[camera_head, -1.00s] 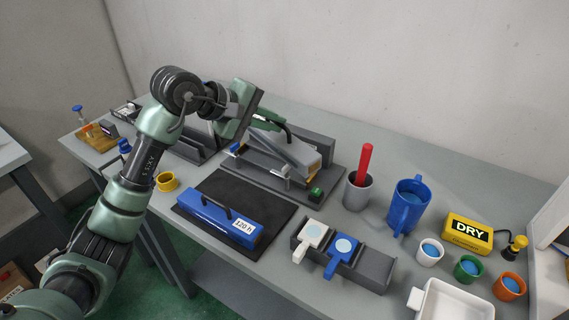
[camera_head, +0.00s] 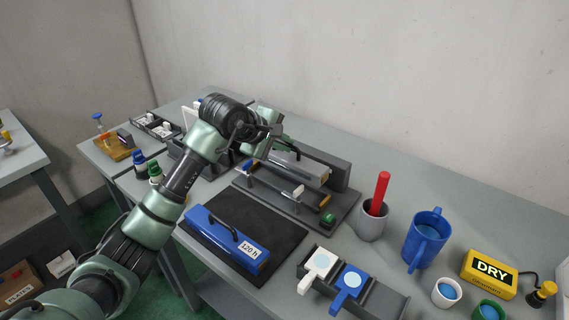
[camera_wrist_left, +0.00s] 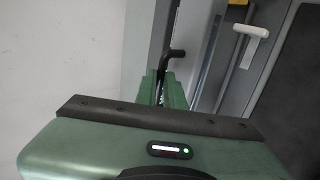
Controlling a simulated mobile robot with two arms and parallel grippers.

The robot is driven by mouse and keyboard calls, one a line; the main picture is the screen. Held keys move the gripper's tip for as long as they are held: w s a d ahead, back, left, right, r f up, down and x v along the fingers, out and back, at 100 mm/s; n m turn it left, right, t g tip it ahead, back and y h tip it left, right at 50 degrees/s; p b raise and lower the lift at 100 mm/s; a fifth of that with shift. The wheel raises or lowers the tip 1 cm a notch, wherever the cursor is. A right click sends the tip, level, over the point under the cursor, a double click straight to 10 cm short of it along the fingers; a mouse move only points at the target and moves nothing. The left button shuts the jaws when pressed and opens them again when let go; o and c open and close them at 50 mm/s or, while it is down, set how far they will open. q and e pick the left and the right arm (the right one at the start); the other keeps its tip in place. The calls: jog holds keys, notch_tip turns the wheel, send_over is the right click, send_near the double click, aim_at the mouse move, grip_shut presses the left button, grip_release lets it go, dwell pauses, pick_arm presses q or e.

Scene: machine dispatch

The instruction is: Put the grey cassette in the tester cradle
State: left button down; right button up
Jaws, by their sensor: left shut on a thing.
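The grey cassette (camera_head: 306,170) is a long grey bar with a black handle (camera_head: 290,150). It lies lengthwise over the tester cradle (camera_head: 338,204) at the back of the table; I cannot tell whether it is seated or still held just above. My left gripper (camera_head: 262,146) is at its left end, mostly behind my own wrist. In the left wrist view, the green fingers (camera_wrist_left: 171,90) are shut around the black handle (camera_wrist_left: 173,54), and the grey cassette (camera_wrist_left: 208,55) shows beside them. My right gripper is not in view.
A white-tipped lever (camera_head: 298,191) and a green button (camera_head: 328,218) are at the tester's front. A blue case marked 120 h (camera_head: 228,240) lies on a black mat (camera_head: 285,232) in front. A grey cup with a red handle (camera_head: 372,222) stands to the right.

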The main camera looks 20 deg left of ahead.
aim_at(282, 165)
pick_arm(q)
notch_tip(282, 165, down, 7)
jog(key=shift+f+p, duration=0.1)
jog(key=shift+p, duration=0.45)
jog(key=c, duration=1.5)
grip_release()
jog(key=shift+f, duration=0.15)
jog(key=shift+s+a+r, duration=0.15)
jog(key=shift+s+r, duration=0.05)
jog(key=shift+r, duration=0.1)
jog(key=b+v, duration=0.2)
jog(key=v, duration=0.9)
jog(key=shift+s+r, duration=0.1)
jog(key=shift+s, duration=0.15)
